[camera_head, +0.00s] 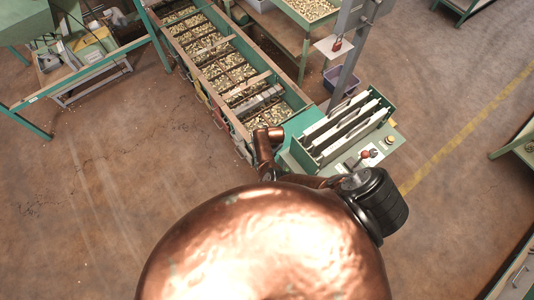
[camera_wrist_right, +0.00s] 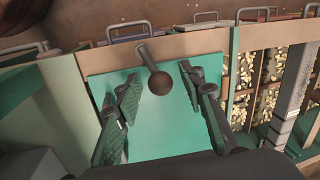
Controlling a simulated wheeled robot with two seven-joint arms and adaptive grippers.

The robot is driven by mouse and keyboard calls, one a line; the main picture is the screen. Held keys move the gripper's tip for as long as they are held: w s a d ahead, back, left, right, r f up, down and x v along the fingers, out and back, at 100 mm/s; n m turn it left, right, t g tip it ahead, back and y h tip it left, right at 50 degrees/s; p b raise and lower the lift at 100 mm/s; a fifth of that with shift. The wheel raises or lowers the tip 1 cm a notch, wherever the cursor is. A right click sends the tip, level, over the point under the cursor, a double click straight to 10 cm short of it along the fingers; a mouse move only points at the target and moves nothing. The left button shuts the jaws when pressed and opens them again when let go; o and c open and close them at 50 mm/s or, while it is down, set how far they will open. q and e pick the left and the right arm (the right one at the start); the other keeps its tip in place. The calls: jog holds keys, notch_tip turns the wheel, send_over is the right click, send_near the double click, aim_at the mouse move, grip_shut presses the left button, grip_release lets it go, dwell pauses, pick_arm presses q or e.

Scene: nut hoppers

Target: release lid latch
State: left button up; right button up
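A dark brown ball knob on a short metal rod (camera_wrist_right: 159,83) stands out from a green panel (camera_wrist_right: 150,125) in the right wrist view. I take it for the latch handle, but no label shows. My right gripper (camera_wrist_right: 160,79) is open, with one padded finger on each side of the knob. A gap shows between each finger and the knob. In the head view my copper arm reaches the near end of the hopper row (camera_head: 243,131) and hides the right fingers and the knob. My left gripper is not in view.
Nut-filled compartments (camera_wrist_right: 262,85) lie to the right in the wrist view, and wire handles (camera_wrist_right: 128,29) line the wooden rim. In the head view, a green machine with white plates (camera_head: 345,128) and a red knob (camera_head: 364,154) stands beside the hoppers. Floor at left is clear.

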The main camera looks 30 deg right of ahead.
jog(key=shift+c, duration=0.5)
grip_shut()
jog(key=n, duration=0.2)
jog(key=shift+w+a+n+y, duration=0.1)
jog(key=shift+w+n+y, duration=0.2)
jog(key=shift+w+n, duration=0.1)
jog(key=n, duration=0.3)
jog(key=a+n, duration=0.1)
jog(key=shift+w+g+y, duration=0.3)
jog(key=shift+w+g, duration=0.1)
jog(key=n, duration=0.2)
jog(key=a+n, duration=0.1)
jog(key=n, duration=0.1)
jog(key=shift+w+g, duration=0.2)
jog(key=shift+g, duration=0.1)
jog(key=shift+a+n+g+y+b, duration=0.15)
jog(key=shift+a+n, duration=0.1)
jog(key=shift+n, duration=0.6)
jog(key=shift+a+n+g+y+b, duration=0.15)
jog(key=shift+a+n, duration=0.05)
jog(key=shift+n, duration=0.65)
